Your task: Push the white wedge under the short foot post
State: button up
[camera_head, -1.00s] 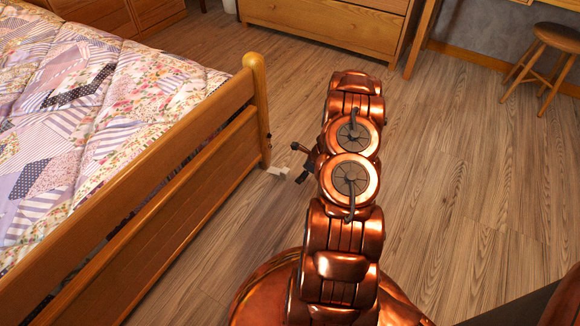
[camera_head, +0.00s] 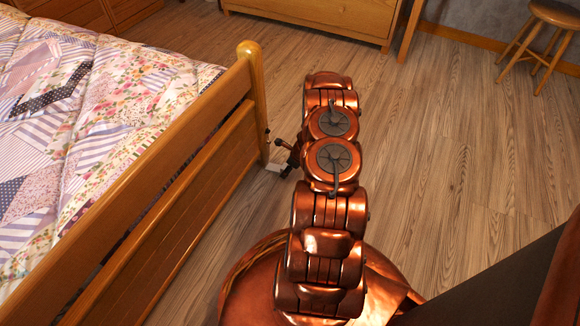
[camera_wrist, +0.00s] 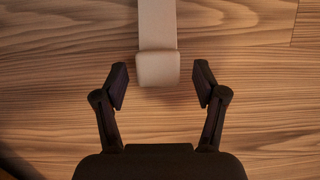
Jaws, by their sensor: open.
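The white wedge (camera_wrist: 157,69) lies on the wood floor in the wrist view, its blunt near end between and just ahead of my fingertips. My gripper (camera_wrist: 161,86) is open, with clear gaps between each finger and the wedge. In the head view the wedge (camera_head: 274,168) shows as a small pale piece at the base of the bed's corner post (camera_head: 254,95). My gripper (camera_head: 287,154) is low beside it, partly hidden by my arm. The post's underside and the wedge's far end are hidden, so I cannot tell whether the wedge is under it.
A drawer chest (camera_head: 320,18) stands at the back and a stool (camera_head: 548,30) at the back right. The floor (camera_head: 450,150) to the right is clear.

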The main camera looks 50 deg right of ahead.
aim_at(277, 169)
jog(key=shift+x, duration=0.9)
jog(key=shift+w, duration=0.1)
grip_shut()
jog(key=shift+w+a+r, duration=0.1)
jog(key=shift+w+a+p, duration=0.2)
jog(key=shift+w+p, duration=0.1)
jog(key=shift+w, duration=0.25)
dwell(0.4)
grip_release()
jog(key=shift+w, duration=0.1)
jog(key=shift+r, duration=0.1)
